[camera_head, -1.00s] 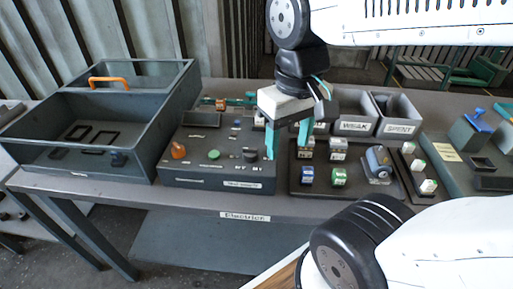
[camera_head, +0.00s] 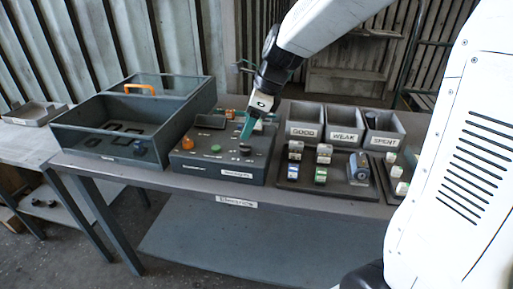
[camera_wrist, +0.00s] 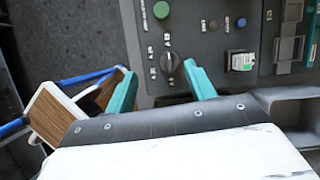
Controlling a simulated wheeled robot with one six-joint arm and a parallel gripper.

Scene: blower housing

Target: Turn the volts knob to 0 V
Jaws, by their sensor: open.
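The control box (camera_head: 197,165) stands on the bench, with a black knob (camera_head: 245,149) near its front right corner. The same knob (camera_wrist: 171,63) shows in the wrist view with a pale pointer line and small white labels around it; the label text is too small to read. My gripper (camera_head: 247,128) has teal fingers and reaches down over the box near the knob. In the wrist view my gripper (camera_wrist: 160,68) is open, with one finger on each side of the knob and a gap to both. Nothing is held. The head view cannot settle finger height.
The box also carries an orange knob (camera_head: 187,144) and a green button (camera_wrist: 161,10). A dark open case (camera_head: 75,152) stands left. A tray with small blocks (camera_head: 310,187) lies right, before bins marked GOOD (camera_head: 304,133), WEAK (camera_head: 344,138) and SPENT (camera_head: 384,142).

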